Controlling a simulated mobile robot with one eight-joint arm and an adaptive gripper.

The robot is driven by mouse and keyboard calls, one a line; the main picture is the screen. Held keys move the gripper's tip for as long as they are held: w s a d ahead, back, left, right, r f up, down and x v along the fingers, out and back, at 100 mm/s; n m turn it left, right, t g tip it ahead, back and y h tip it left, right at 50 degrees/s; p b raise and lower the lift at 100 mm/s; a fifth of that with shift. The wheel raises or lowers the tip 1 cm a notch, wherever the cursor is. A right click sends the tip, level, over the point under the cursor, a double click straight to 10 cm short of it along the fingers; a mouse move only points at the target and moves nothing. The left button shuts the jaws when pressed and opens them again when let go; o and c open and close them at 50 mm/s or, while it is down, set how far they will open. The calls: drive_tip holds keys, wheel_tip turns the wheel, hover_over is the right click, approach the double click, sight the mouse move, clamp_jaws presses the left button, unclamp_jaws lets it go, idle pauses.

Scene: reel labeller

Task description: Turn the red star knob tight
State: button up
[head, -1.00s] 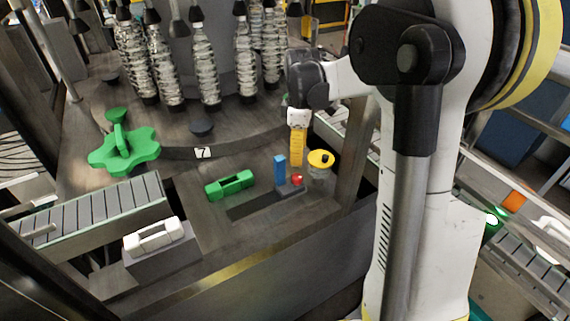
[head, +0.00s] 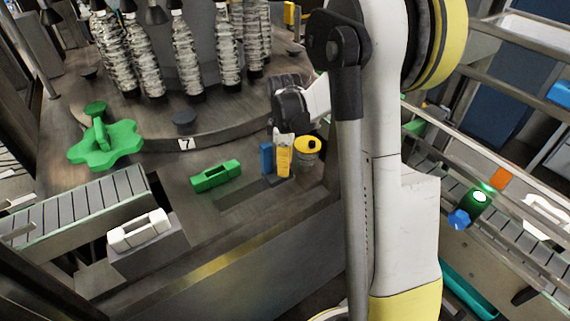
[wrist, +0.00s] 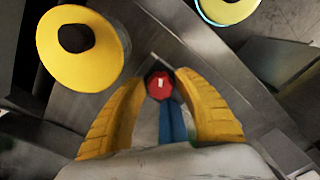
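The red knob (wrist: 160,86) shows in the wrist view between the two yellow fingertips of my gripper (wrist: 158,80). The fingers are spread on either side of it, with a gap visible on each side. I cannot tell how far below the fingertips it lies. A blue upright piece (wrist: 172,122) is right beside the knob. In the head view my gripper (head: 284,172) points down next to the blue piece (head: 266,158), and its fingers hide the knob.
A yellow-topped round part (head: 307,146) stands close to the right of my gripper; it also shows in the wrist view (wrist: 78,50). A green handle (head: 216,176), a large green star wheel (head: 105,146) and a white handle (head: 139,230) are to the left. Wrapped bottles stand behind.

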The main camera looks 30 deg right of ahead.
clamp_jaws()
drive_tip(key=shift+m, duration=0.4)
drive_tip(key=m+b, duration=0.1)
drive_tip(key=m, duration=0.2)
drive_tip(key=shift+m, duration=0.3)
drive_tip(key=m+b, duration=0.1)
drive_tip(key=m, duration=0.3)
drive_tip(key=shift+a+m, duration=0.1)
drive_tip(key=shift+m, duration=0.3)
drive_tip(key=o, duration=0.5)
unclamp_jaws()
